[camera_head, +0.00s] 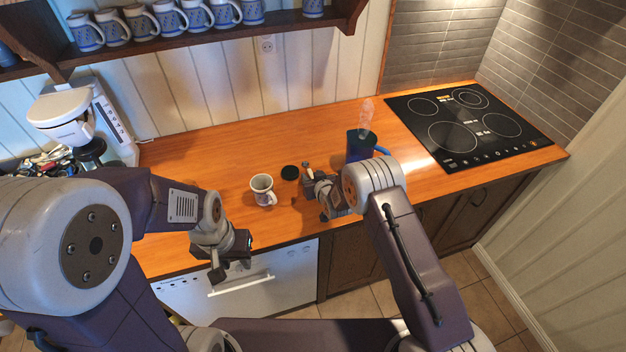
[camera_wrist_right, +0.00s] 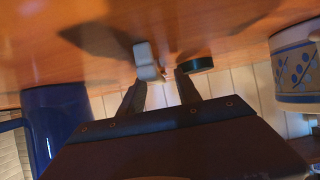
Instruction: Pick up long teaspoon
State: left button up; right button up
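I cannot make out the long teaspoon for certain. A small pale grey piece (camera_wrist_right: 147,58) shows just beyond my right fingertips in the right wrist view; I cannot tell if it is part of a spoon. My right gripper (camera_head: 308,184) is low over the counter, between the patterned mug and the blue vessel. Its two fingers (camera_wrist_right: 160,88) are apart, with no clear grip on anything. My left gripper (camera_head: 231,265) hangs in front of the counter's front edge, with its fingers apart and empty. Several utensils (camera_head: 50,162) lie in a cluster at the far left, partly hidden by my left arm.
A patterned mug (camera_head: 262,190) and a dark round disc (camera_head: 290,172) stand left of my right gripper. A blue vessel (camera_head: 356,147) with a pale wisp above stands to its right. A coffee machine (camera_head: 75,120) is at left, a cooktop (camera_head: 468,124) at right. The back middle counter is clear.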

grip_shut()
jog(key=r, duration=0.3)
jog(key=s+r+b, duration=0.1)
jog(key=r, duration=0.1)
jog(key=s+r+b, duration=0.1)
jog(key=r, duration=0.2)
jog(key=shift+d+r, duration=0.3)
jog(key=shift+d, duration=0.05)
jog(key=shift+s+d+b, duration=0.9)
jog(key=shift+s+b, duration=1.3)
jog(key=shift+s, duration=0.55)
notch_tip(320, 180, down, 8)
jog(key=b, duration=0.4)
jog(key=shift+r+b, duration=0.25)
jog(key=shift+b, duration=0.15)
